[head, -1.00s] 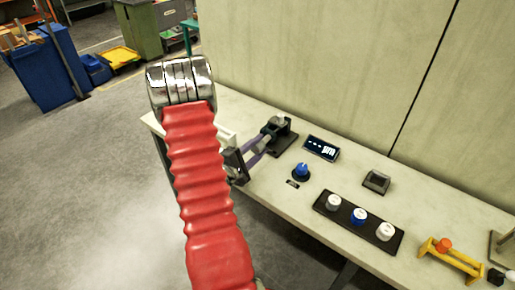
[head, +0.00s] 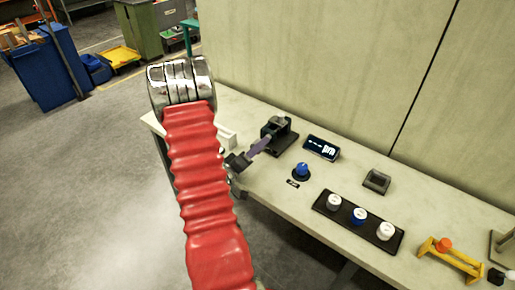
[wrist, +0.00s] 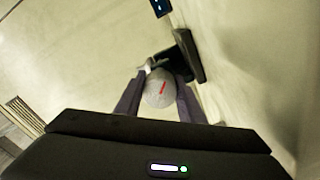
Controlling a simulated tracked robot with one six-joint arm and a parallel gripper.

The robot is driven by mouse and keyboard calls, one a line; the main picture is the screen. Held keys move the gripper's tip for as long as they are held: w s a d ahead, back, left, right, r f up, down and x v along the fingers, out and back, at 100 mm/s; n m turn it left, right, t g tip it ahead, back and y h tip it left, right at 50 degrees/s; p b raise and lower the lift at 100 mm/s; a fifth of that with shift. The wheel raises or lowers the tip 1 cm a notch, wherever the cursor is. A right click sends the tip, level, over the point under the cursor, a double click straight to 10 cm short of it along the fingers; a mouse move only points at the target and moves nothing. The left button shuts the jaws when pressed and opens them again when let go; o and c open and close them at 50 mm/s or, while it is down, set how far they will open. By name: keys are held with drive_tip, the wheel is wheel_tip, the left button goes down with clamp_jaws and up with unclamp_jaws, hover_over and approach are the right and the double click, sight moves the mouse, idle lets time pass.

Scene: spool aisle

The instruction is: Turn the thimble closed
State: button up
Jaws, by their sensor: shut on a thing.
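The thimble (wrist: 160,92) shows in the wrist view as a round grey end with a short red mark, tilted to the upper right. My gripper (wrist: 161,86) has its two purple-grey fingers on either side of it and is shut on it. In the head view my gripper (head: 266,143) reaches the dark stand (head: 287,142) that holds the micrometer, and the thimble is hidden there. A small dark display (head: 321,148) with lit characters stands to the right of the stand; its reading is too small to make out.
A blue knob (head: 301,170) sits on the bench (head: 265,187) near the display. A black strip (head: 374,233) with several knobs, a small grey box (head: 377,181) and a yellow bracket (head: 450,257) lie to the right. The wall (head: 310,70) rises close behind.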

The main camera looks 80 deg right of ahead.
drive_tip(key=shift+w+f+m, duration=0.1)
drive_tip(key=shift+f+m, duration=0.05)
drive_tip(key=shift+m, duration=0.65)
drive_tip(key=shift+w+f+m, duration=0.1)
drive_tip(key=shift+f+m, duration=0.05)
drive_tip(key=shift+m, duration=0.65)
drive_tip(key=o, duration=0.8)
drive_tip(key=shift+c, duration=0.2)
drive_tip(key=shift+o, duration=1.4)
drive_tip(key=shift+s+r, duration=0.1)
drive_tip(key=shift+a, duration=0.1)
drive_tip(key=v, duration=1.3)
drive_tip(key=shift+w+a, duration=0.2)
drive_tip(key=shift+a, duration=0.05)
